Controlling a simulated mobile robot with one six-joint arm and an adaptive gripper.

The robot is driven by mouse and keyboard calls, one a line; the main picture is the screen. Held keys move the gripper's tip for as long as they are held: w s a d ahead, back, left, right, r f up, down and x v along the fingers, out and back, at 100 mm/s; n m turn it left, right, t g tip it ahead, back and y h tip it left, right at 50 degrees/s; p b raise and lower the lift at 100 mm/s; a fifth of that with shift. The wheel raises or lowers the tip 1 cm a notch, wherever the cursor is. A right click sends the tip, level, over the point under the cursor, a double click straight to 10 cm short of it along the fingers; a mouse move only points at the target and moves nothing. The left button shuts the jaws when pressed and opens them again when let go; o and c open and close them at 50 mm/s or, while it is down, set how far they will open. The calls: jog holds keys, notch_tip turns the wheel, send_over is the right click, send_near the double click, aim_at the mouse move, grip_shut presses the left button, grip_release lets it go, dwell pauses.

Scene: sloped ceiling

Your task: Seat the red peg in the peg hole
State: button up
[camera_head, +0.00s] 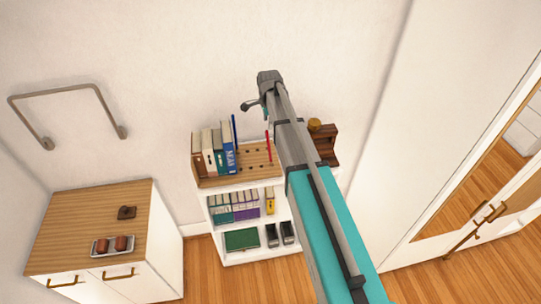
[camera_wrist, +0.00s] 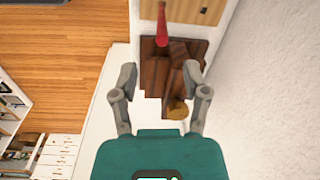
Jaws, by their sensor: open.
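The red peg (camera_head: 268,147) is a thin red rod that looks upright at the perforated wooden board (camera_head: 250,158) on top of the shelf. Its lower end is close to the board, but I cannot tell whether it is in a hole. The wrist view shows the red peg (camera_wrist: 162,28) at the top centre, beyond the fingertips, and part of the board (camera_wrist: 200,10). My gripper (camera_wrist: 160,74) is open and empty, with the peg apart from both fingers. In the head view only part of my gripper (camera_head: 251,104) shows, above and left of the peg; my arm hides the rest.
Books (camera_head: 215,150) stand left of the board. A dark brown stepped wooden piece (camera_wrist: 157,75) with a golden ball (camera_wrist: 178,109) stands at the other side. A wall lies close behind. A cabinet (camera_head: 110,220) with a small tray (camera_head: 98,254) stands at left.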

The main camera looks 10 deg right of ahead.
aim_at(268, 138)
jog(key=shift+w+f+b, duration=0.2)
jog(key=shift+f+b, duration=1.7)
jog(key=shift+f, duration=0.3)
jog(key=shift+f, duration=0.15)
jog(key=f+b, duration=0.5)
jog(key=shift+w, duration=0.3)
grip_shut()
